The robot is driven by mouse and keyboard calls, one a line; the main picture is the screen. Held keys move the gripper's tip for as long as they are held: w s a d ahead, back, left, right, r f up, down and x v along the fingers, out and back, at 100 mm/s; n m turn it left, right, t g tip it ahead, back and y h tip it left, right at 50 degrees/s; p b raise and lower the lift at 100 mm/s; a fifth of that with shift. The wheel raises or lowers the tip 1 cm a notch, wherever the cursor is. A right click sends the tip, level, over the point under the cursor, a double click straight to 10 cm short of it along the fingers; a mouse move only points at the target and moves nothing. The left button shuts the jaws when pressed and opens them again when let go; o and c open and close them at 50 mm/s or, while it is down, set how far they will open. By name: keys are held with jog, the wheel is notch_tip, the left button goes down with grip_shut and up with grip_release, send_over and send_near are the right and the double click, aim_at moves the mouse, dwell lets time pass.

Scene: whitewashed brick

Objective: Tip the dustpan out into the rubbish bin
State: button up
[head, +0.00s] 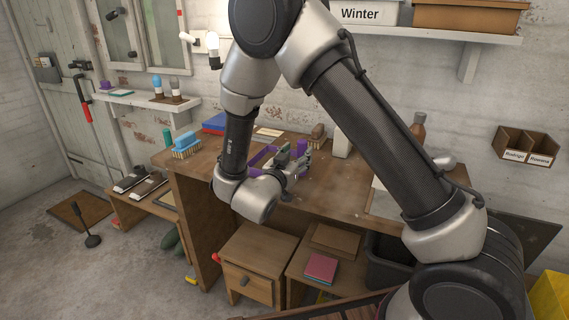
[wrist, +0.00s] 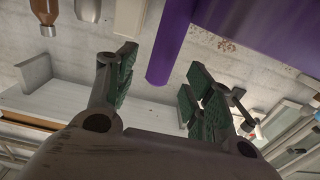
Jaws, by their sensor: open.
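The purple dustpan (head: 262,157) is on the wooden workbench, partly hidden behind my gripper (head: 297,160). In the wrist view its purple handle (wrist: 173,45) points down from the top towards the space between my open fingers (wrist: 160,72), and the broad purple pan (wrist: 262,25) fills the upper right. The fingers stand on either side of the handle's end with gaps, not closed on it. Whatever lies in the pan is hidden. A dark grey open bin (head: 388,270), likely the rubbish bin, stands under the bench at right, partly hidden by my arm.
On the workbench (head: 330,198) are a blue brush (head: 186,146), a brown-bristled brush (head: 317,135), a white container (head: 342,143) and a brown bottle (head: 418,127). A drawer cabinet (head: 250,262) and a low shelf with a pink book (head: 321,268) stand below. Floor at left is mostly free.

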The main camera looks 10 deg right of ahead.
aim_at(300, 151)
jog(key=x, duration=0.5)
jog(key=shift+w+f, duration=0.1)
jog(key=shift+a, duration=0.1)
grip_shut()
